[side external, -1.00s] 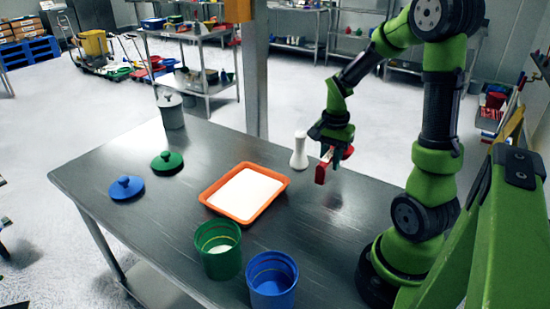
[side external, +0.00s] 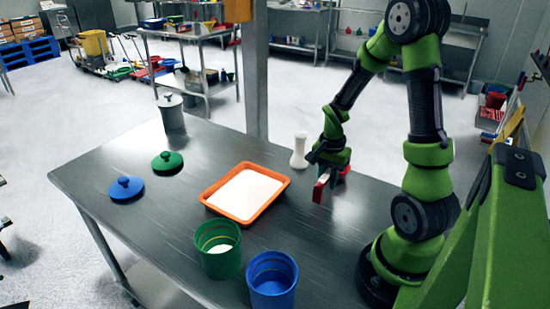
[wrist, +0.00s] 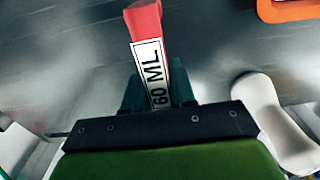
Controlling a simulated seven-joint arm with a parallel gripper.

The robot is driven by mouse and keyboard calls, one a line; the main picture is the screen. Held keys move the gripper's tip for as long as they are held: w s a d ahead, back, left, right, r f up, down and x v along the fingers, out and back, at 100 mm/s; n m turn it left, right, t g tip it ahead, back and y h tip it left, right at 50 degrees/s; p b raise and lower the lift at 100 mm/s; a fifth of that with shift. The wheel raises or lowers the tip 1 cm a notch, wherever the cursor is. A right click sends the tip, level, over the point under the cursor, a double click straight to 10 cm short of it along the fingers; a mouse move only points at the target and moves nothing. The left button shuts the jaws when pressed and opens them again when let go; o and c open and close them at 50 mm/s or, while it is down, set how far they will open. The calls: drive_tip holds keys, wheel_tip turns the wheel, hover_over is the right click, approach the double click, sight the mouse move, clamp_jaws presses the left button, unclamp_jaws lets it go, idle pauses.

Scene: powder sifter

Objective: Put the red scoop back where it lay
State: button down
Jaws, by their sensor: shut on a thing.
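The red scoop (side external: 321,187) is held in my gripper (side external: 328,170), low over the right part of the steel table in the side view. In the wrist view the red handle (wrist: 145,20) with its white "60 ML" label (wrist: 152,75) sticks out from between the dark fingers of my gripper (wrist: 158,92). My gripper is shut on the scoop. The scoop's bowl is not clear in the wrist view. I cannot tell whether the scoop touches the table.
A white bottle-like object (side external: 299,152) stands just left of my gripper. An orange tray (side external: 207,204) of white powder lies further left. Green (side external: 222,262) and blue (side external: 272,290) containers stand at the front. Blue (side external: 126,188) and green (side external: 167,162) lids and a grey lidded pot (side external: 171,112) are left.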

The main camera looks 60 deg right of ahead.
drive_tip(key=shift+f, duration=0.65)
drive_tip(key=c, duration=0.8)
unclamp_jaws()
drive_tip(key=shift+c, duration=0.2)
wheel_tip(320, 180, up, 17)
drive_tip(key=a+r+n+t+y, duration=0.1)
drive_tip(key=a+r+n+t, duration=0.2)
drive_tip(key=a+n, duration=0.4)
drive_tip(key=s+a+r+n+t+y, duration=0.1)
drive_tip(key=a+r+n+t, duration=0.2)
drive_tip(key=a+n, duration=0.4)
drive_tip(key=a+t, duration=0.1)
drive_tip(key=a, duration=0.7)
drive_tip(key=shift+s, duration=0.2)
